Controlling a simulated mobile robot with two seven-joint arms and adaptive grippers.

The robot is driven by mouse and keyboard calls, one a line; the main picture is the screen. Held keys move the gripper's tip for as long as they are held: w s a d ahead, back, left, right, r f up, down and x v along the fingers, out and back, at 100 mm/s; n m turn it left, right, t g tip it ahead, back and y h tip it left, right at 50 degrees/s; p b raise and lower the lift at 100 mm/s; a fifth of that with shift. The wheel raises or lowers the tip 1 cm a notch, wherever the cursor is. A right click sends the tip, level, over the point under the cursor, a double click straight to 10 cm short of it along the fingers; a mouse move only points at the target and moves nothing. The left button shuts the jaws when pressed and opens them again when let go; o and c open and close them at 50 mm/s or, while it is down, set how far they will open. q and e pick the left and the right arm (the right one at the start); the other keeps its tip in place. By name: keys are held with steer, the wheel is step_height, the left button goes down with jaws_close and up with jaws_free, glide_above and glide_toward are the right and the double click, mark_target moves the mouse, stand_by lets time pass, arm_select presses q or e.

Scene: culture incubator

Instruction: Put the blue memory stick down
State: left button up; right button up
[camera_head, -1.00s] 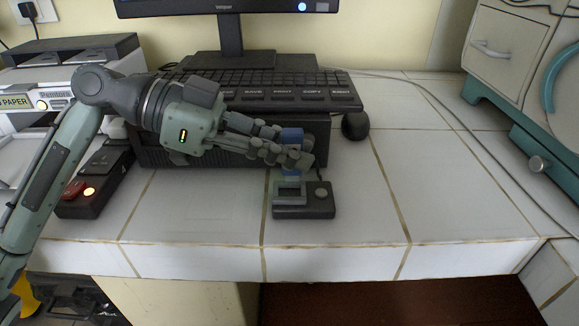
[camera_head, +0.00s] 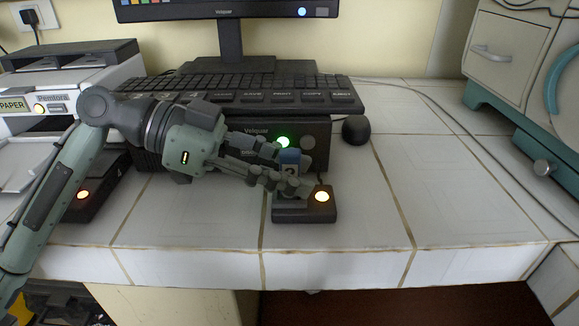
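The blue memory stick (camera_head: 290,157) is upright between the fingers of my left gripper (camera_head: 294,176), with a pale label on its lower part. The gripper looks shut on it. The fingers hide the stick's lower end. Just below and in front is a small dark dock (camera_head: 303,214) with a lit orange light (camera_head: 322,197). The fingers cover the dock's back left part, so I cannot tell whether the stick sits in its slot. My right gripper is not in view.
A dark computer box (camera_head: 320,130) with a lit green light (camera_head: 283,142) stands behind, with a keyboard (camera_head: 250,98) above it. A mouse (camera_head: 356,130) is to its right. The white tiled counter (camera_head: 440,200) is clear on the right. A printer (camera_head: 60,82) stands left.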

arm_select(q)
steer(key=shift+a, duration=0.1)
steer(key=shift+a+r, duration=0.15)
steer(key=shift+a, duration=0.1)
steer(key=b+v, duration=0.1)
steer(key=v, duration=1)
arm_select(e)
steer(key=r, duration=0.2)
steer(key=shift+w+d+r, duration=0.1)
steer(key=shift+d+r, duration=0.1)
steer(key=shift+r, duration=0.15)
arm_select(q)
steer(key=shift+a+r, duration=0.1)
steer(key=shift+a, duration=0.05)
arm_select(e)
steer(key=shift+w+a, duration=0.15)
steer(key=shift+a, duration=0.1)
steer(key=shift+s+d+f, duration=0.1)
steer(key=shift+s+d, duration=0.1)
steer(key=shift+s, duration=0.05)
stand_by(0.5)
